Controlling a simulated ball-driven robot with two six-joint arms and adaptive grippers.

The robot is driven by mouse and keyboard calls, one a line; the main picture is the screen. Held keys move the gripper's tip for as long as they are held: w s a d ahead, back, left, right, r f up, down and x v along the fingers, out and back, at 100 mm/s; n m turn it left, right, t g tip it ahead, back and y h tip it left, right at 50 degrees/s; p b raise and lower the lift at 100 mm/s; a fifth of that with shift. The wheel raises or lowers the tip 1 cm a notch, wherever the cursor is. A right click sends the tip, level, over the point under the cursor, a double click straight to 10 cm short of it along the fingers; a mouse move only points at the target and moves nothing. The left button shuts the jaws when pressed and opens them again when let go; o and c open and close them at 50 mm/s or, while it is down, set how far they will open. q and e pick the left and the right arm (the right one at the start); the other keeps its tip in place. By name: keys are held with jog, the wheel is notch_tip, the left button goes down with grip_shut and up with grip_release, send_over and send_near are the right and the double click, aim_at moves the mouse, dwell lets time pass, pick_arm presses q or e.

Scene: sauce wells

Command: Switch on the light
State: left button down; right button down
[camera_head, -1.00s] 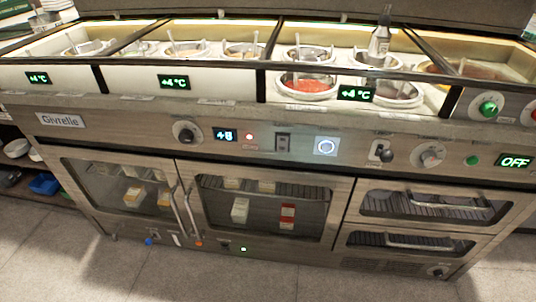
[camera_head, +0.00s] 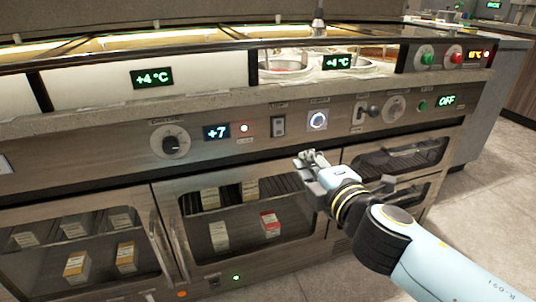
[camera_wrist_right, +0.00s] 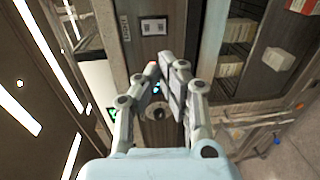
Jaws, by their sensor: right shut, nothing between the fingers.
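The steel counter's front panel carries a dark rocker switch (camera_head: 278,126) and, to its right, a round button with a glowing white-blue ring (camera_head: 317,120). Their labels are too small to read, so I cannot tell which belongs to the light. My right gripper (camera_head: 312,158) is shut and empty, in front of the panel just below the ring button in the head view. In the right wrist view the gripper's fingers (camera_wrist_right: 168,72) partly cover a small blue glow, and the rocker switch (camera_wrist_right: 153,27) shows beyond them. My left gripper is not in view.
Left of the rocker are a black knob (camera_head: 170,142), a "+7" display (camera_head: 216,133) and a red lamp (camera_head: 249,128). Door handles (camera_head: 179,243) stick out below.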

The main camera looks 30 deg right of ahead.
jog(key=shift+d+f, duration=0.1)
jog(key=shift+f, duration=0.3)
send_near(283, 139)
jog(key=w+r, duration=0.1)
jog(key=w, duration=0.4)
jog(key=shift+w, duration=0.6)
